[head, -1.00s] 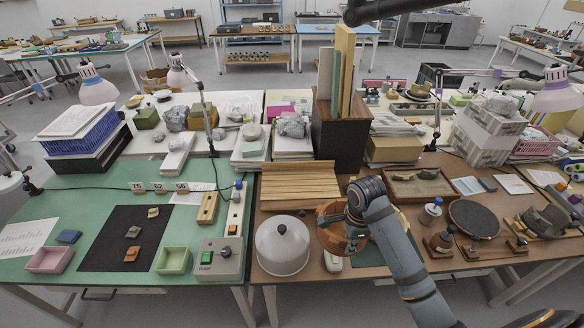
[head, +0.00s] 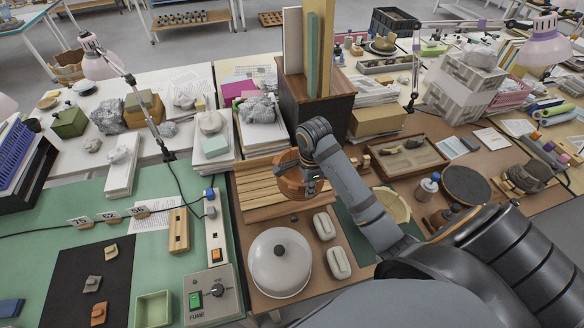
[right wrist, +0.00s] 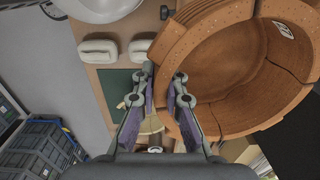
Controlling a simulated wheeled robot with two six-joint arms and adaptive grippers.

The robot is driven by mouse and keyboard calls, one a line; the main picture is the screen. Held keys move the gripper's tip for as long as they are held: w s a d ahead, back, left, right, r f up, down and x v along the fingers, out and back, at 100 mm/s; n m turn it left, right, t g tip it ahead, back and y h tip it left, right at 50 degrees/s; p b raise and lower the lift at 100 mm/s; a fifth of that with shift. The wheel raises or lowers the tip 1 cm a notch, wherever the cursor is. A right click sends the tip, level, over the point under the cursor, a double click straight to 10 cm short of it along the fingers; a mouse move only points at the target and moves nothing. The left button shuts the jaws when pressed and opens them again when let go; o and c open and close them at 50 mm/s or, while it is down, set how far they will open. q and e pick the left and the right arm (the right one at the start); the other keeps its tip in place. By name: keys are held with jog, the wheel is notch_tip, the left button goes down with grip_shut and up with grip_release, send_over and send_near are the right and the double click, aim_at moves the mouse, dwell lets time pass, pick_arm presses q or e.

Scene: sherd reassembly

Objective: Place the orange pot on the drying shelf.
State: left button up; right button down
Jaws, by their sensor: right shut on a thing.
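The orange pot (head: 286,184) is a round, open bowl pieced from sherds, with visible joints and a small pale label inside. It fills the right of the right wrist view (right wrist: 225,75). My right gripper (head: 308,186) is shut on the pot's wall, its purple-padded fingers (right wrist: 162,95) at the rim. In the head view the pot overlaps the right part of the drying shelf (head: 252,188), a slatted light-wood rack. I cannot tell whether the pot touches the slats. The gripper hides part of the pot. My left gripper is not in view.
A white dome with a dark knob (head: 279,262) stands in front of the shelf. Two white blocks (head: 324,226) lie beside it. A dark cabinet (head: 318,105) with upright boards stands behind. The shelf's left slats are clear.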

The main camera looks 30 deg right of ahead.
aim_at(287, 175)
jog(key=w, duration=0.1)
jog(key=w+f+b, duration=0.2)
jog(key=w, duration=0.1)
jog(key=shift+a, duration=0.1)
jog(key=w+p, duration=0.1)
jog(key=w, duration=0.1)
jog(key=w+f, duration=0.1)
jog(key=w, duration=0.1)
jog(key=shift+w+a+p, duration=0.1)
jog(key=shift+w+p, duration=0.05)
jog(key=shift+p, duration=0.2)
jog(key=w+f, duration=0.4)
jog(key=f, duration=0.1)
jog(key=shift+w+f, duration=0.55)
jog(key=shift+f, duration=0.2)
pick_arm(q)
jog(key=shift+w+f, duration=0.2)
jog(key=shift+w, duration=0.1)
pick_arm(e)
jog(key=shift+f, duration=1.5)
jog(key=shift+s, duration=0.1)
jog(key=c, duration=1.4)
grip_release()
jog(key=shift+s+f, duration=0.1)
jog(key=shift+s, duration=0.1)
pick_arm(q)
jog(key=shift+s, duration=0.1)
